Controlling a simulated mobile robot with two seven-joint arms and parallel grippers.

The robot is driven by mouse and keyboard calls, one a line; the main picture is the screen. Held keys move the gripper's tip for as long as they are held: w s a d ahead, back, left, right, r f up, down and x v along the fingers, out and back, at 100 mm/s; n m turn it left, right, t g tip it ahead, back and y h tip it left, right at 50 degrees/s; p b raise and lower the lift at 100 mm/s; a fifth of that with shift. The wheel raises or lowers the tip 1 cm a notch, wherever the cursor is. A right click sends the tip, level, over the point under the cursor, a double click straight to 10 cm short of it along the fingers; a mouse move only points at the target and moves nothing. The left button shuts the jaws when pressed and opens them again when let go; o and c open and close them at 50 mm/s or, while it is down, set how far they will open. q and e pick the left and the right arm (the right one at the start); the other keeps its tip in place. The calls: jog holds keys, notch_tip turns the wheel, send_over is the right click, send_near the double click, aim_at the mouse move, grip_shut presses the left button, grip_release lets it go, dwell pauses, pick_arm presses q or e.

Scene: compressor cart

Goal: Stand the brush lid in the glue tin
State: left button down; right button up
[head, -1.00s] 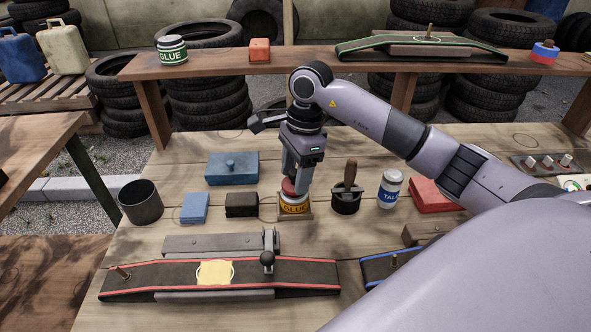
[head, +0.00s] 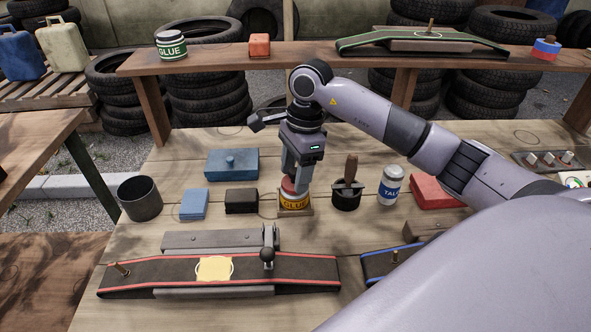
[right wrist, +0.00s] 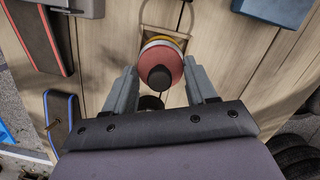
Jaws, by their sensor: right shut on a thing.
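The glue tin (head: 294,203), with a yellow label reading GLUE, stands upright on the bench. Its yellow rim also shows in the right wrist view (right wrist: 163,40). My right gripper (head: 297,187) points down over the tin and is shut on the brush lid (head: 288,186), a red disc. In the right wrist view the lid (right wrist: 160,58) has a black knob, and the fingers flank it. The lid is at the tin's mouth; I cannot tell if it is fully seated. Any brush under it is hidden. My left gripper is not in view.
A black pot (head: 346,201) with a wooden-handled tool and a TALC can (head: 390,188) stand to the right. A black block (head: 241,202) is close on the left. A red-edged belt ramp (head: 160,272) lies in front.

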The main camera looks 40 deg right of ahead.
jog(key=shift+f+b, duration=0.35)
jog(key=shift+b, duration=0.05)
dwell(0.9)
dwell(0.3)
jog(key=o, duration=1.4)
jog(key=shift+c, duration=0.2)
jog(key=shift+r+p, duration=2.4)
jog(key=shift+r, duration=1.15)
